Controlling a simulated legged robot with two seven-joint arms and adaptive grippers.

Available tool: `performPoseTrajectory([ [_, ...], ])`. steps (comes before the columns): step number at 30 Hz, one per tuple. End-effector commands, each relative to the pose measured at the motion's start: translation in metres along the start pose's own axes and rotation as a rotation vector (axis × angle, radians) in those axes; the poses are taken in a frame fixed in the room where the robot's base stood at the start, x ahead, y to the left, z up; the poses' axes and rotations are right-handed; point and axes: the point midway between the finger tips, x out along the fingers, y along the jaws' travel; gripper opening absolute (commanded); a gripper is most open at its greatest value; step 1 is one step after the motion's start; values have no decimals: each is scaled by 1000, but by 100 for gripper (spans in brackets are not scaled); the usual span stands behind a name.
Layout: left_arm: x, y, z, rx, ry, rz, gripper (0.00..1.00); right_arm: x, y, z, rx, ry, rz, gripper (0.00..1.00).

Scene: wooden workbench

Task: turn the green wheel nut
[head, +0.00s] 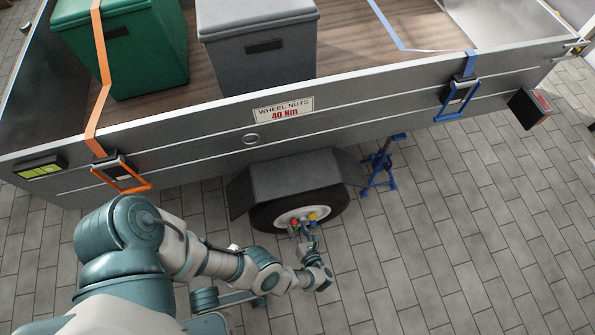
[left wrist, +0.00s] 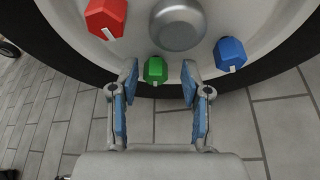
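The green wheel nut (left wrist: 155,70) sits low on the pale wheel rim (left wrist: 140,60) in the left wrist view, below the grey hub cap (left wrist: 178,25). My left gripper (left wrist: 159,82) is open, with its blue-padded fingers on either side of the green nut and a visible gap to it on both sides. A red nut (left wrist: 106,17) is at the upper left and a blue nut (left wrist: 230,54) at the right, both outside the fingers. In the head view my left gripper (head: 304,236) is at the wheel, and the green nut is hard to make out. My right gripper is not in view.
The black tyre (head: 334,206) sits under a grey mudguard (head: 296,176) on the trailer side (head: 380,122). A blue stand (head: 379,170) is right of the wheel. An orange strap buckle (head: 122,175) hangs at the left. Paved floor (head: 450,230) is clear at the right.

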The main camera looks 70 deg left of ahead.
Motion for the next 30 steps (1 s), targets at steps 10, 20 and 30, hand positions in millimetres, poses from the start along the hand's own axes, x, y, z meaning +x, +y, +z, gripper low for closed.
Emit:
performPoseTrajectory([
  [10,-11,1,-3,3,2,2,48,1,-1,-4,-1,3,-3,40],
  [20,-64,-2,-2,3,2,1,48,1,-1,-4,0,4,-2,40],
  [30,-75,-2,-3,2,1,2,48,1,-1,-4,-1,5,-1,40],
])
